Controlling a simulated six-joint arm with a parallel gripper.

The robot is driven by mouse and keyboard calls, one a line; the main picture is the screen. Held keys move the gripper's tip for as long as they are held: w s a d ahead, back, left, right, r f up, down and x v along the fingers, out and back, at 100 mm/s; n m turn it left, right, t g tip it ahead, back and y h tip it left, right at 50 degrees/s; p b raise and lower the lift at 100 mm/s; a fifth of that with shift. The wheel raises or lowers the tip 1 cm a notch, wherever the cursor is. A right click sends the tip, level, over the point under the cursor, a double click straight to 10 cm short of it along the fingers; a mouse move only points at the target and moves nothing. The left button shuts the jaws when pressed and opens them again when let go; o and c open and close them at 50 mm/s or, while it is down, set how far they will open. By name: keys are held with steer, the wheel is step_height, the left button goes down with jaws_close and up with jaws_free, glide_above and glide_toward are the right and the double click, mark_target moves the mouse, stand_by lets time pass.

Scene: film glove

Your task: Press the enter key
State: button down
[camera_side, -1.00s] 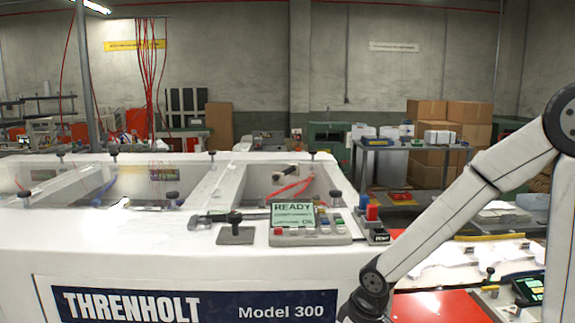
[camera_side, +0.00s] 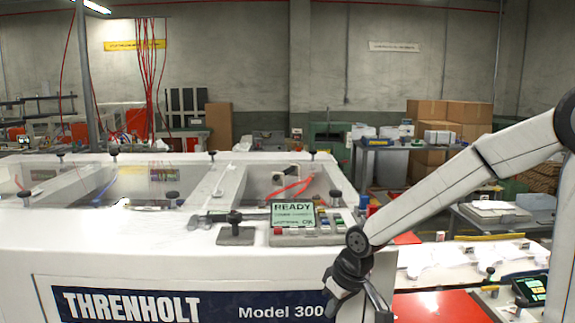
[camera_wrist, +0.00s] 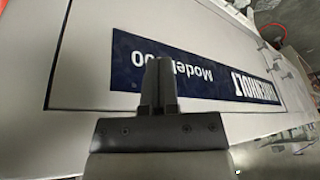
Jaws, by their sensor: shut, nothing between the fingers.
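The control panel (camera_side: 298,238) sits on top of the white machine near its front right corner. Its lit green screen (camera_side: 293,214) reads READY above smaller lines. Red, green and other coloured keys (camera_side: 322,222) lie below and right of the screen; their labels are too small to read, so I cannot tell which is enter. My gripper (camera_wrist: 161,66) is shut and empty in the wrist view, before the machine's front face and its blue nameplate (camera_wrist: 200,75). In the side view it hangs low at the front right corner, below and right of the panel, fingertips unclear.
A black knob on a base (camera_side: 236,234) stands left of the panel. Open wells with red tubing (camera_side: 289,187) lie behind it. My forearm crosses right of the panel and hides things there. A red surface (camera_side: 445,305) and a handheld device (camera_side: 528,288) are at the lower right.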

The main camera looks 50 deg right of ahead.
steer(key=w+d+r, duration=0.1)
steer(key=w+r, duration=0.1)
steer(key=r, duration=0.2)
steer(key=w+d+r+m+t, duration=0.1)
steer(key=w+r, duration=0.1)
steer(key=r, duration=0.2)
steer(key=w+d+r+m, duration=0.1)
steer(key=w+r, duration=0.1)
steer(key=r, duration=0.2)
steer(key=shift+w+t+y, duration=0.35)
steer(key=shift+t+y, duration=0.05)
step_height(320, 180, up, 12)
steer(key=m+t+y, duration=0.1)
steer(key=t+y, duration=0.1)
steer(key=t, duration=0.1)
glide_above(343, 221)
steer(key=shift+s+f, duration=0.1)
steer(key=shift+f, duration=0.05)
steer(key=shift+f, duration=0.2)
steer(key=shift+f, duration=4.25)
steer(key=shift+f, duration=0.85)
steer(key=shift+r, duration=0.85)
